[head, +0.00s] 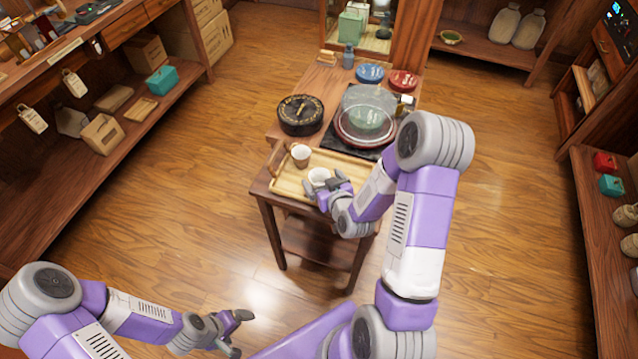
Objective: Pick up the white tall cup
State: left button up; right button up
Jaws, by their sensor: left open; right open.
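A white cup (319,176) stands on the wooden tray (284,187) at the near end of the small table. A second cup (301,155), brownish with a pale inside, stands just behind and left of it. I cannot tell from this height which cup is taller. My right gripper (326,186) is open at the white cup's near right side, with its fingers close around that side; I cannot tell whether they touch it. The fingers hide part of the cup's lower body. My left gripper (240,332) is open and empty, low at the front, away from the table.
Behind the tray are a round black clock-like disc (300,114), a glass dome (367,108) on a dark mat, a blue tin (370,73) and a red tin (403,80). Shelves stand left and right. The wooden floor (500,250) around the table is clear.

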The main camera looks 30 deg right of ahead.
aim_at(316, 172)
jog(key=x, duration=0.4)
jog(key=shift+w+f, duration=0.2)
jog(key=shift+w, duration=0.1)
jog(key=c, duration=1.1)
